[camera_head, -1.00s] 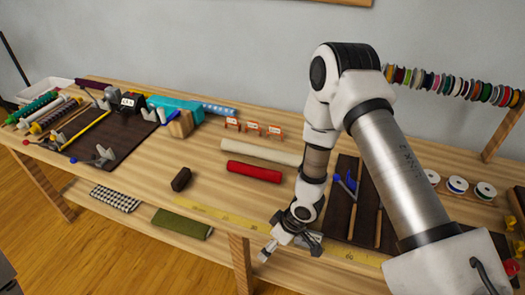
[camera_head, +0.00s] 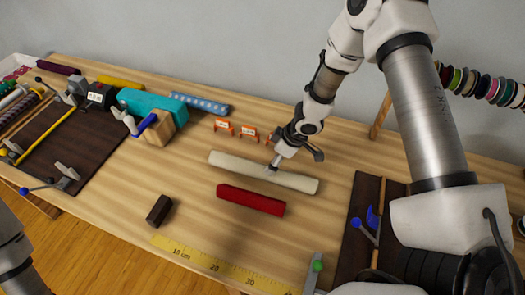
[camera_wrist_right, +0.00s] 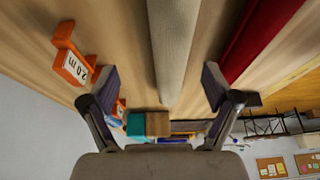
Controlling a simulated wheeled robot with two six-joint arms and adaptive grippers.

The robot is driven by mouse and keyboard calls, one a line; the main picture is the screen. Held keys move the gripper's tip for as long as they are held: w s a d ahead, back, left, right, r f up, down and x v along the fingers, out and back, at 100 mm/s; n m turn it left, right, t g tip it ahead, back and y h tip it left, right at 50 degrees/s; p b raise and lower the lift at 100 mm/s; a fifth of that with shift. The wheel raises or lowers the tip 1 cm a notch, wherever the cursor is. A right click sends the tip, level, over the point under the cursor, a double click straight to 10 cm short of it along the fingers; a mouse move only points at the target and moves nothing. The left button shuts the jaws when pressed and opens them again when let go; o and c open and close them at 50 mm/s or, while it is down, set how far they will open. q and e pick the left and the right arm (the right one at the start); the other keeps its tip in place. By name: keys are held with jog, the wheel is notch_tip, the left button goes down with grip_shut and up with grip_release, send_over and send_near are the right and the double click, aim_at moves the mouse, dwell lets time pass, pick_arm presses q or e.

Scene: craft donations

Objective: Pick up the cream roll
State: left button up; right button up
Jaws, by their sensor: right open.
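The cream roll (camera_head: 235,164) lies flat on the wooden table, running slightly down to the right, behind a red roll (camera_head: 250,200). My right gripper (camera_head: 273,167) is at the middle of the cream roll, reaching down from above; its fingers hide a little of it. In the right wrist view my right gripper (camera_wrist_right: 160,86) is open, and the cream roll (camera_wrist_right: 172,45) runs between its two fingers, with the red roll (camera_wrist_right: 255,35) outside the right finger. I cannot tell whether the fingers touch the cream roll. My left gripper is out of view.
Small orange stands (camera_head: 223,125) are close behind the cream roll; one labelled 2.0 m (camera_wrist_right: 72,62) is near the left finger in the wrist view. A dark block (camera_head: 159,210) and a yellow measuring strip (camera_head: 205,262) lie in front. A dark tool mat (camera_head: 362,200) is at right.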

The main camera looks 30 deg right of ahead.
aim_at(263, 170)
jog(key=a+f, duration=0.2)
jog(key=f, duration=0.1)
jog(key=shift+a, duration=0.4)
jog(key=x, duration=0.1)
jog(key=p+x, duration=0.1)
jog(key=x, duration=0.1)
jog(key=shift+w+d, duration=0.25)
jog(key=shift+w+f, duration=0.2)
jog(key=shift+f, duration=0.1)
jog(key=shift+s+r, duration=0.15)
jog(key=shift+c, duration=1)
jog(key=shift+s+r, duration=0.1)
jog(key=c, duration=1.2)
